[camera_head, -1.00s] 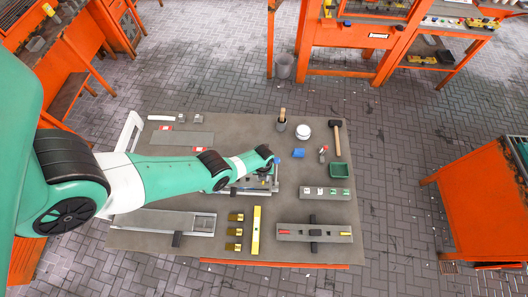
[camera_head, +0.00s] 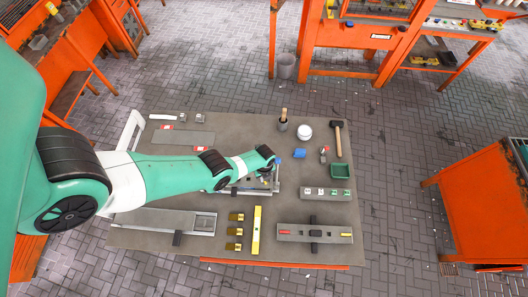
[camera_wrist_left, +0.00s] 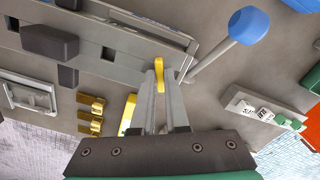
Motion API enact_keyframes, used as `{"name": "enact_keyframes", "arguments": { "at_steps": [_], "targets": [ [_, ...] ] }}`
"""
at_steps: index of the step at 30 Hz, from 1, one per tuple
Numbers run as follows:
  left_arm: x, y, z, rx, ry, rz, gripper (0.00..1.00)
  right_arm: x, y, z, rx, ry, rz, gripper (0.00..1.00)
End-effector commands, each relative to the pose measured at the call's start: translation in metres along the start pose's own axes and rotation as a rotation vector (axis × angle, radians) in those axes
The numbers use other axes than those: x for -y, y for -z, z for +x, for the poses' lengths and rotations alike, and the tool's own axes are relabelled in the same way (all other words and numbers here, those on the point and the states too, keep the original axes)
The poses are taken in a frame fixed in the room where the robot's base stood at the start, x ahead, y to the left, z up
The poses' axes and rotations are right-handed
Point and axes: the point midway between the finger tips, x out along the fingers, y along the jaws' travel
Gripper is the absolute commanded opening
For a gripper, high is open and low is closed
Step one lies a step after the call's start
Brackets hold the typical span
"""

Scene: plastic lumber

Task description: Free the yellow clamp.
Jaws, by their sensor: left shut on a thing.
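The yellow clamp (camera_wrist_left: 159,74) shows as a small upright yellow piece between my left fingertips in the left wrist view. My left gripper (camera_wrist_left: 160,88) is shut on it. It sits beside the edge of a long grey metal channel (camera_wrist_left: 130,38). A blue-handled tool (camera_wrist_left: 248,26) leans close by on the right, its shaft ending near the clamp. In the head view my left arm reaches over the middle of the table, and its wrist hides the clamp and the fingertips. My right gripper is in neither view.
On the grey table (camera_head: 150,240), brass brackets (camera_head: 235,231) and a yellow level (camera_head: 257,232) lie in front of the channel. A grey plank (camera_head: 290,233) lies front right. A green tray (camera_head: 340,170), mallet (camera_head: 336,137) and white jar (camera_head: 304,132) stand on the right.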

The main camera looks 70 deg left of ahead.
Motion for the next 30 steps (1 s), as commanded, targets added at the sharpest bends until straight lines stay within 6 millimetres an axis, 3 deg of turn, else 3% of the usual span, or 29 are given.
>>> {"name": "enact_keyframes", "arguments": {
  "at_steps": [7,17,24,30],
  "targets": [
    [0.0001,0.0001,-0.0002,0.000,0.000,-0.349,0.00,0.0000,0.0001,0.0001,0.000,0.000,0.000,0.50],
    [0.0002,0.0001,-0.0003,0.000,0.000,-0.421,0.00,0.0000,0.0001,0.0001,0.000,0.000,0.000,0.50],
    [0.0002,0.0001,-0.0003,0.000,0.000,-0.767,0.00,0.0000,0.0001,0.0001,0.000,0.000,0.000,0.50],
    [0.0003,0.0000,-0.0003,0.000,0.000,-0.816,0.00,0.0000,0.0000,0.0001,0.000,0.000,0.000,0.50]
  ]
}}
